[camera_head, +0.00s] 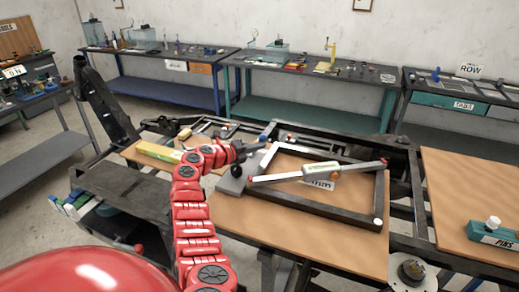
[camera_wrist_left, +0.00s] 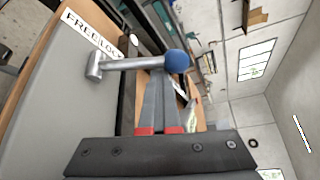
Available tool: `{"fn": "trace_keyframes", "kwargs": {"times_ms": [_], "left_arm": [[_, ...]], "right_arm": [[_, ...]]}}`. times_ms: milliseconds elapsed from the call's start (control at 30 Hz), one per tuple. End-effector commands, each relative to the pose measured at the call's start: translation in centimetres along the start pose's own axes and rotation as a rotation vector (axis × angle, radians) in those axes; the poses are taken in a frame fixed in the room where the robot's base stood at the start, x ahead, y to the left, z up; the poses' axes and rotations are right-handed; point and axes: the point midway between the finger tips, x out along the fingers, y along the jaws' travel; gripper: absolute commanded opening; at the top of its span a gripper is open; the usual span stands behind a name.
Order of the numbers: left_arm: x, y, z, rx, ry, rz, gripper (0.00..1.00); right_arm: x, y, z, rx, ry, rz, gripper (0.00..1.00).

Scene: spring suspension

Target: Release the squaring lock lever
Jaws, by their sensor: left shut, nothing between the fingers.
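The squaring lock lever (camera_wrist_left: 125,65) is a grey metal rod with a blue ball knob (camera_wrist_left: 177,62), standing on a grey plate (camera_wrist_left: 60,95). A label reading "FREE" and "LOCK" (camera_wrist_left: 88,32) lies beside its pivot. In the head view the blue knob (camera_head: 263,138) shows just beyond my left gripper (camera_head: 247,150). In the left wrist view my left gripper (camera_wrist_left: 160,80) is shut and empty, its fingertips close beside the rod near the knob. I cannot tell whether they touch. My right gripper is out of view.
A dark rectangular frame (camera_head: 326,213) lies on a brown board (camera_head: 250,231), with a silver bar (camera_head: 280,179) across it. A yellow box (camera_head: 158,152) lies left of my arm. A teal PINS tray (camera_head: 493,236) sits at the right. Workbenches (camera_head: 300,66) line the back wall.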

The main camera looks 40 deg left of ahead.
Motion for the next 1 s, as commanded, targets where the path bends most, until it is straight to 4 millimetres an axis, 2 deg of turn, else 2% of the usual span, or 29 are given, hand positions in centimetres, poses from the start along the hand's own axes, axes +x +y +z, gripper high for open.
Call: {"fn": "trace_keyframes", "kwargs": {"times_ms": [367, 533, 700, 1000], "left_arm": [[-0.6, 0.2, 1.0, -0.148, -0.002, -0.09, 0.0], [-1.0, 0.2, 1.8, -0.146, -0.005, -0.091, 0.0], [-1.4, 0.5, 2.5, -0.372, -0.002, -0.222, 0.0], [-2.3, 1.3, 3.9, -0.583, -0.002, -0.349, 0.0]], "right_arm": [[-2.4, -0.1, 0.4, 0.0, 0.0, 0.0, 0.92], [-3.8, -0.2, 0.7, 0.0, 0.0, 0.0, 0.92], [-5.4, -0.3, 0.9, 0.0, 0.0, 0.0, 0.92], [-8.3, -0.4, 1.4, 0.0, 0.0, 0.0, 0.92]]}}
